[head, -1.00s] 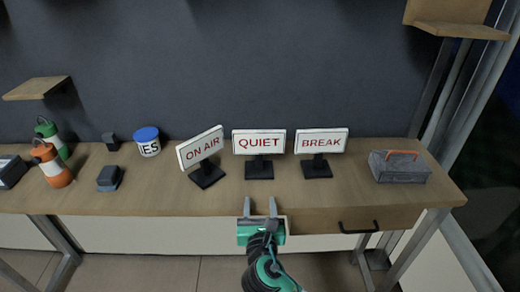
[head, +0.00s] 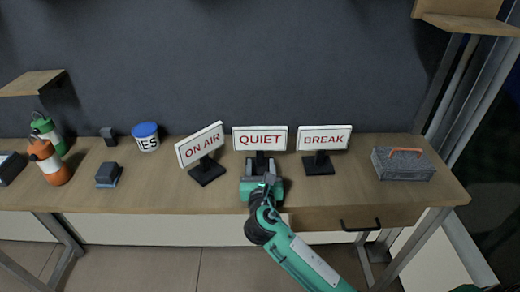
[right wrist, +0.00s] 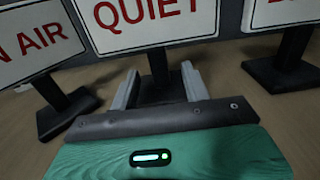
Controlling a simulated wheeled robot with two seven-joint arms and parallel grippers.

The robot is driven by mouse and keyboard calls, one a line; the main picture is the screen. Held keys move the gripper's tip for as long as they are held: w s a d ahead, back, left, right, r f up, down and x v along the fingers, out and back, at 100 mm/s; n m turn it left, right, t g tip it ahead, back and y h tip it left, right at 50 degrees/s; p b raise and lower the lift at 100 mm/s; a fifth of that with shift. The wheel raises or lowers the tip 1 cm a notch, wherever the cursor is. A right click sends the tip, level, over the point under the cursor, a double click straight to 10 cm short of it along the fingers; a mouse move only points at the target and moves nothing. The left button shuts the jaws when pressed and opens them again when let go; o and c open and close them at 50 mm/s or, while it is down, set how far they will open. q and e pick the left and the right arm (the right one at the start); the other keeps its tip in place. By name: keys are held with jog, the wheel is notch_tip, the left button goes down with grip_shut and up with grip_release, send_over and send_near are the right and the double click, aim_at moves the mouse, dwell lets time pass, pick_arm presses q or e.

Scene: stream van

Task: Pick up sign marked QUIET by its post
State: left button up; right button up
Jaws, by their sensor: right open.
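The QUIET sign (head: 259,139) stands upright on the table, a white board with red letters on a black post and base. In the right wrist view its board (right wrist: 145,22) is cut off at the top, and its black post (right wrist: 158,66) comes down between my fingers. My right gripper (head: 262,168) is low in front of the sign. In the right wrist view the gripper (right wrist: 160,82) is open, one finger on each side of the post, with nothing visibly clamped. The head view hides most of the post and base behind the gripper. My left gripper is not in view.
The ON AIR sign (head: 200,145) stands close on the left, angled. The BREAK sign (head: 324,139) stands close on the right. A grey toolbox (head: 403,164) is further right. A blue-lidded tub (head: 146,137) and bottles (head: 50,162) are at left. The wooden tabletop (head: 150,190) is clear in front.

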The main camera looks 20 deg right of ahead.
aim_at(260, 159)
jog(key=x, duration=0.4)
jog(key=shift+w+p, duration=0.35)
jog(key=shift+p, duration=0.05)
jog(key=shift+c, duration=0.2)
grip_shut()
